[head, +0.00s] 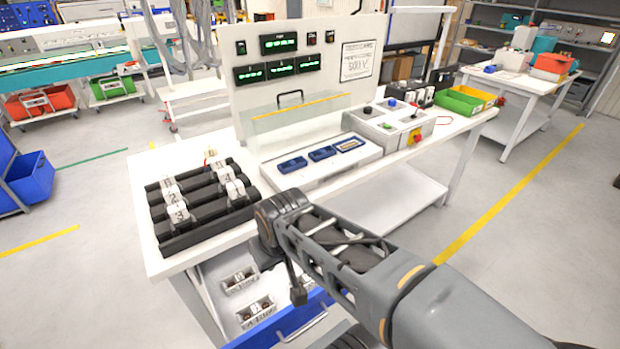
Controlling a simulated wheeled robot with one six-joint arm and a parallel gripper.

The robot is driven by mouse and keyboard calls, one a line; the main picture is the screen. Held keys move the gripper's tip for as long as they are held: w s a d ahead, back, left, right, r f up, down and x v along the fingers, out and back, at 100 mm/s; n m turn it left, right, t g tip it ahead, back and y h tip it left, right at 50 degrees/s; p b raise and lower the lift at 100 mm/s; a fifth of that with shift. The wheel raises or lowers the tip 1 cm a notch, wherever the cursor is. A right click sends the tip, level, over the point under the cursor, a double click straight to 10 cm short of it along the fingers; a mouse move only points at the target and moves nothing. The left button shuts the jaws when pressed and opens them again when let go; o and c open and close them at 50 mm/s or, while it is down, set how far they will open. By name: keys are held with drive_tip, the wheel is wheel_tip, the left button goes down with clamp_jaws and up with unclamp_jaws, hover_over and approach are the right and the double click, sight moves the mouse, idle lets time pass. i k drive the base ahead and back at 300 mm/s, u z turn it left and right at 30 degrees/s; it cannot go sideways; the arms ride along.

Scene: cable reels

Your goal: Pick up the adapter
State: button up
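No single thing is clearly marked as the adapter. White pieces with dark round parts, which may be adapters, lie in the open drawer (228,318): one at the upper left (240,281), one lower (256,311), and one partly hidden (300,291) behind my arm. White numbered blocks (178,216) stand on a black rack (203,230) on the bench. My arm reaches in from the lower right. My gripper (298,295) seems to be the small dark end pointing down over the drawer's right part. Its fingers are too small to read, and I cannot tell whether it touches anything.
The white bench (148,206) carries a test panel (300,55) with green displays, a clear guard (300,112), blue sockets (322,153) and a control box (385,125). A green bin (460,101) stands at its far right. The drawer has a blue front (285,325). Floor is free at right.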

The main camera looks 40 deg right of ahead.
sight(234, 282)
drive_tip(key=u, duration=0.05)
drive_tip(key=k, duration=0.5)
drive_tip(key=u, duration=1.5)
drive_tip(key=i, duration=0.95)
drive_tip(key=z, duration=1.75)
